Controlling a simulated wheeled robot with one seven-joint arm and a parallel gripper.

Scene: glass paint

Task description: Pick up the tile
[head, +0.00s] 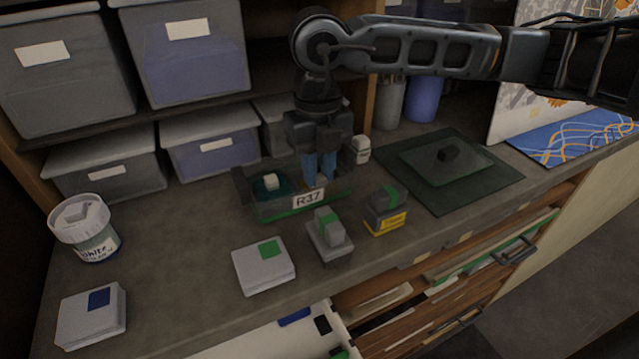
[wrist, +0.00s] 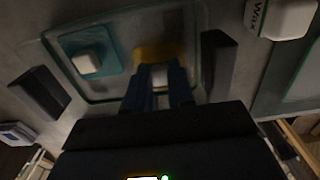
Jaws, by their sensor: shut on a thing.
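A clear tray (head: 275,212) with a green front edge and an "R37" label stands mid-counter. My gripper (head: 319,178) reaches down into its right part, its blue fingers pointing down. In the wrist view, my gripper (wrist: 159,76) is shut on the pale knob of a yellow tile (wrist: 150,50). The fingers hide part of this tile, and I cannot tell whether it is clear of the tray floor. A teal tile (wrist: 104,45) with a white knob lies beside it in the tray (wrist: 95,12); its white knob also shows in the head view (head: 270,182).
A white wax container (head: 361,150) stands close behind my gripper. A dark glass sheet (head: 480,178) with a dark knob lies right. Small knobbed blocks (head: 330,238), a green-marked box (head: 263,268) and a white jar (head: 88,230) stand around. Drawers below are open.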

